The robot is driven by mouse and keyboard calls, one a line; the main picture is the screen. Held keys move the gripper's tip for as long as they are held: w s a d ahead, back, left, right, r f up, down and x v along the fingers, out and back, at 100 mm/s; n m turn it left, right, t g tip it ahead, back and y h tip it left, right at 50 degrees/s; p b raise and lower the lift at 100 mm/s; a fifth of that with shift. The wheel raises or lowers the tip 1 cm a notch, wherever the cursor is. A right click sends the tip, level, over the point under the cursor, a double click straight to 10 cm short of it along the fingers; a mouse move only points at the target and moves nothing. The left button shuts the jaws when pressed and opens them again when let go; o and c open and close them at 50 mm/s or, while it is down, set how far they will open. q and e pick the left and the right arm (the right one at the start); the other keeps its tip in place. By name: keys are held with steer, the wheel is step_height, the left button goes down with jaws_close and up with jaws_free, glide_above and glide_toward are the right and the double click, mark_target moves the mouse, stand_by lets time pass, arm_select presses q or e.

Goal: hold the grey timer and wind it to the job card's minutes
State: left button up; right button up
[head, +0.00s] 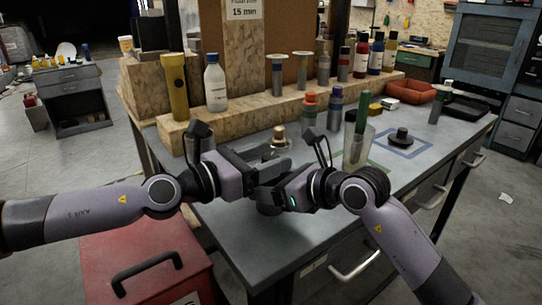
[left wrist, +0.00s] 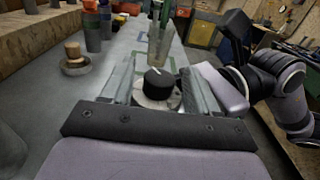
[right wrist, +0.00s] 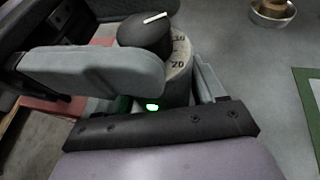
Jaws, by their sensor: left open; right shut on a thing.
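The grey timer (right wrist: 178,88) is in the jaws of my right gripper (head: 278,190), and its body shows in the right wrist view. Its black knob (right wrist: 146,35) has a white pointer line, and "20" is readable on the dial beside it. In the left wrist view the knob (left wrist: 158,82) sits between the open fingers of my left gripper (left wrist: 160,92), with a gap on each side. In the head view the grippers hide most of the timer. The job card (head: 243,11) on the upright board reads "15 min".
The workbench (head: 230,222) lies beneath both grippers. A clear cup (head: 357,148) with a green item stands right of them. A small dish with a wooden-topped object (head: 277,143) stands behind. Bottles and a yellow torch (head: 175,85) line the wooden ledge. A red cabinet (head: 150,250) stands at front left.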

arm_select(q)
steer(key=shift+w+d, duration=0.35)
steer(key=shift+d, duration=0.1)
steer(key=c, duration=1)
steer(key=shift+o, duration=0.2)
steer(key=shift+s+d, duration=0.1)
